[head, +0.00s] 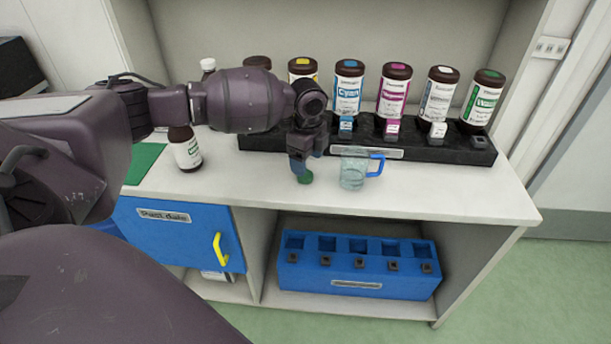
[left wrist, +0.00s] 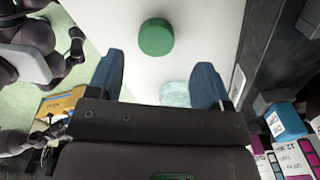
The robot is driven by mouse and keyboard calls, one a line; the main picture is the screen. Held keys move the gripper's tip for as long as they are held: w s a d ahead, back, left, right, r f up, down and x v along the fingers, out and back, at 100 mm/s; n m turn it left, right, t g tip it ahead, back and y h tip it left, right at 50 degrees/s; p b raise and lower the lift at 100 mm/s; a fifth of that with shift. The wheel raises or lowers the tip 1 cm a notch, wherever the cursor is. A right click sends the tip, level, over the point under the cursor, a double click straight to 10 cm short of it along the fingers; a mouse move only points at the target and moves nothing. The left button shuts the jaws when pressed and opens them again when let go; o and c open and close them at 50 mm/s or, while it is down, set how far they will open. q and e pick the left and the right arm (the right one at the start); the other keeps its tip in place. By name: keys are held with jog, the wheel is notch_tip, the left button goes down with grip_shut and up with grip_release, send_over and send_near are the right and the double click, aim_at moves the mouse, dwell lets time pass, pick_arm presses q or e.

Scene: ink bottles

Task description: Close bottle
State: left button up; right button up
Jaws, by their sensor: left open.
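A green round cap (head: 305,178) lies on the white counter near its front edge. It also shows in the left wrist view (left wrist: 156,37), beyond the fingertips and roughly centred between them. My left gripper (head: 301,166) points down just above the cap. In the left wrist view its two blue fingers (left wrist: 159,60) are spread wide with nothing between them. A brown bottle (head: 187,153) with a white label stands upright on the counter at the left.
A clear mug (head: 352,172) with a blue handle stands close to the right of my left gripper. A black rack (head: 470,152) with several brown bottles runs along the back. Below are a blue door (head: 165,233) and a blue holder (head: 360,286). The counter's front right is clear.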

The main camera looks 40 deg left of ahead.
pick_arm(q)
jog(key=f, duration=0.4)
jog(key=shift+s+a+b, duration=0.15)
jog(key=shift+s+b, duration=0.15)
jog(key=shift+b, duration=0.1)
jog(key=shift+f, duration=0.25)
jog(key=shift+r, duration=0.15)
